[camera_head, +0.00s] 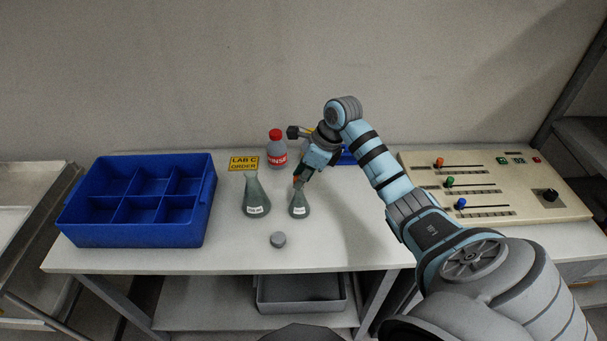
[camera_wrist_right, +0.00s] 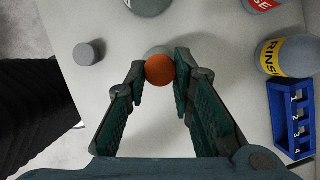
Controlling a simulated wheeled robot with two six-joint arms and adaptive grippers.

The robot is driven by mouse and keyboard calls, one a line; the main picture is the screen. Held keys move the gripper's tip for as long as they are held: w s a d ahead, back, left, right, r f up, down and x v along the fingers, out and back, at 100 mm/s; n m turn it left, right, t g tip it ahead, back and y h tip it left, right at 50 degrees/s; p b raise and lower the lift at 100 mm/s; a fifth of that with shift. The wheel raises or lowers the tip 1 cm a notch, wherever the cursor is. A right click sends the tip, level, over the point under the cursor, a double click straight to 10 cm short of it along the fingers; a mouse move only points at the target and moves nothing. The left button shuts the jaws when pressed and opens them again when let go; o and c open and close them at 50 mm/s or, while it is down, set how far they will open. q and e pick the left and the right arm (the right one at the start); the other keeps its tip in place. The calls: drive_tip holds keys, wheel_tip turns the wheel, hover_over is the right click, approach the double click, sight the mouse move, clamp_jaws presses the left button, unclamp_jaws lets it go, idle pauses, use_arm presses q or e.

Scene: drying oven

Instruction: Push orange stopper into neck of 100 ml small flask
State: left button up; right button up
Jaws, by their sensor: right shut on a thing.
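The small flask (camera_head: 299,205), conical with a white label, stands upright on the white table. My right gripper (camera_head: 299,178) is directly above its neck. In the right wrist view the right gripper (camera_wrist_right: 160,80) is shut on the orange stopper (camera_wrist_right: 160,69), which sits between its fingertips. Part of the flask (camera_wrist_right: 158,50) shows just behind the stopper. The stopper is at the flask's mouth; I cannot tell how deep it sits. A larger flask (camera_head: 256,200) stands to the left. My left gripper is not in view.
A blue divided crate (camera_head: 130,238) stands at the left. A grey stopper (camera_head: 278,240) lies in front. A control panel (camera_head: 500,205) is at the right. A blue numbered rack (camera_wrist_right: 280,115) is beside the gripper.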

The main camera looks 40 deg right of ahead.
drive_tip(key=shift+f+b, duration=0.3)
drive_tip(key=shift+f, duration=0.15)
idle(0.4)
drive_tip(key=o, duration=0.8)
drive_tip(key=shift+o, duration=0.8)
drive_tip(key=o, duration=0.4)
drive_tip(key=shift+c, duration=0.2)
drive_tip(key=shift+r, duration=0.1)
wheel_tip(320, 180, up, 7)
drive_tip(key=p, duration=0.5)
drive_tip(key=shift+p, duration=0.3)
